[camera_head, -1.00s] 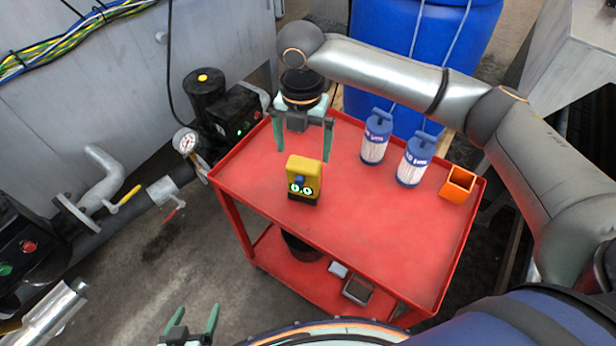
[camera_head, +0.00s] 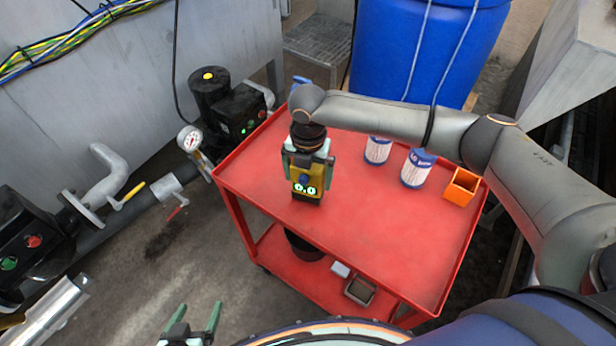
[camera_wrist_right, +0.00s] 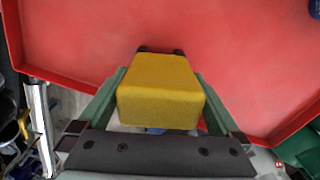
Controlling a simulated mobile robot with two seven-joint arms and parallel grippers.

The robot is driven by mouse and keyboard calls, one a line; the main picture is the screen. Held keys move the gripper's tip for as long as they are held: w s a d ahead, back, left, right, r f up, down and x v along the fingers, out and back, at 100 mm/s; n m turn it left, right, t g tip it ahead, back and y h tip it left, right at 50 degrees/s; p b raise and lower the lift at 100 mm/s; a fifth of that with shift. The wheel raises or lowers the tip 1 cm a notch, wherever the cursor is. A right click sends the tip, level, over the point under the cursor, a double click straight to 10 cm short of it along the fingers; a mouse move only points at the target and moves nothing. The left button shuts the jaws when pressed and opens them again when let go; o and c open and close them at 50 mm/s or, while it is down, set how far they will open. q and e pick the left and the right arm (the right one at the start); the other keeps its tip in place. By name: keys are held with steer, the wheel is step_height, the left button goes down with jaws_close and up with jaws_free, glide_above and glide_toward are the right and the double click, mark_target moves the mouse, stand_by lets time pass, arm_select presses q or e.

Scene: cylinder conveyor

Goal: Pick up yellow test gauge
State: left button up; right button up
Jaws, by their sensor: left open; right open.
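The yellow test gauge (camera_head: 306,188) stands upright on the red cart, its lit display facing me. My right gripper (camera_head: 307,172) has come down over it from above, with a finger on each side of its upper part. In the right wrist view, the yellow top of the gauge (camera_wrist_right: 160,88) sits between the two green fingers of the right gripper (camera_wrist_right: 160,95). The fingers are open; whether they touch its sides cannot be told. My left gripper (camera_head: 192,328) is open and empty at the bottom of the head view, well away from the cart.
On the red cart (camera_head: 390,230), two blue-and-white canisters (camera_head: 377,151) (camera_head: 417,168) and an orange open box (camera_head: 461,187) stand to the right of the gauge, partly behind my right arm. A pressure dial (camera_head: 190,139) and pipework lie left of the cart. The cart's front area is clear.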

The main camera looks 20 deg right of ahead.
steer(key=c, duration=1.3)
steer(key=shift+r, duration=0.1)
steer(key=shift+c, duration=0.4)
steer(key=shift+r, duration=0.1)
